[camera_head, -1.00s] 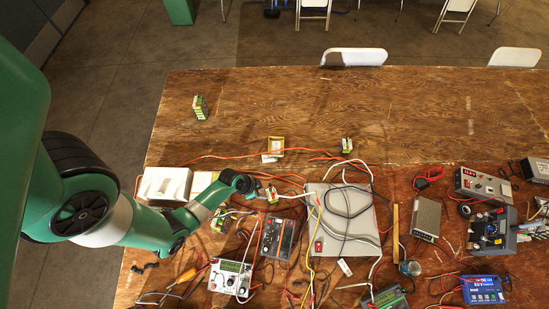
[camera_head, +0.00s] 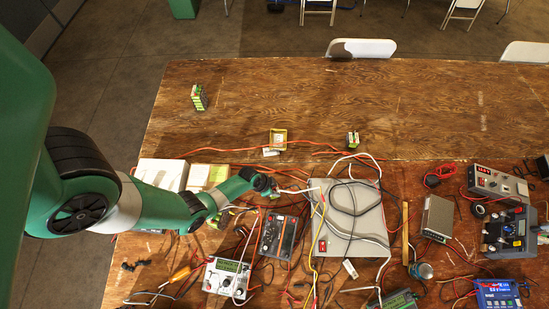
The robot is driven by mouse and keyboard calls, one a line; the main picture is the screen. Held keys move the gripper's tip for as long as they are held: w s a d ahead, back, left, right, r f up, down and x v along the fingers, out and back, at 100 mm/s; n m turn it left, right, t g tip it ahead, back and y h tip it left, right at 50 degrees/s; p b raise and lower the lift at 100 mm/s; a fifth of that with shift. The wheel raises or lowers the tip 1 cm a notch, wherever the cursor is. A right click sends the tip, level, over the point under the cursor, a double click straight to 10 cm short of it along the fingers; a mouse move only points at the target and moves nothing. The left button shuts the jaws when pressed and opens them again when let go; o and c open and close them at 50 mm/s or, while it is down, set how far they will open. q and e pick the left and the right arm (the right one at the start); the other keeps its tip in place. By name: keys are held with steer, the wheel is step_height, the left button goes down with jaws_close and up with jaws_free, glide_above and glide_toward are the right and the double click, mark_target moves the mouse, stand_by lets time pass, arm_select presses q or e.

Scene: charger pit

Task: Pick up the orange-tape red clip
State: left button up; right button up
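My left gripper (camera_head: 272,187) reaches in from the left, low over the cluttered middle of the table. Its tip is small and dark, and I cannot tell whether its fingers are open or shut. A small red and white piece with a wire (camera_head: 276,194) shows right at the tip, partly hidden by it. It may be the orange-tape red clip, but it is too small to be sure, and I cannot tell whether it is held. My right gripper is not in view.
A large grey case (camera_head: 350,246) with cables lies just right of the gripper. A dark meter (camera_head: 278,236) and a white meter (camera_head: 227,277) lie nearer. White boxes (camera_head: 163,174) stand at the left. A battery pack (camera_head: 199,97) stands behind; the far tabletop is mostly clear.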

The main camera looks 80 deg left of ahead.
arm_select(q)
jaws_close()
steer(key=shift+r, duration=0.15)
steer(key=shift+r+p, duration=0.3)
steer(key=shift+r, duration=0.05)
step_height(320, 180, up, 3)
steer(key=shift+f+p, duration=0.2)
steer(key=shift+p, duration=0.55)
steer(key=s+d+r+p, duration=0.4)
steer(key=s+d+r, duration=0.5)
steer(key=s, duration=0.1)
steer(key=shift+d+r, duration=0.25)
steer(key=shift+d, duration=0.1)
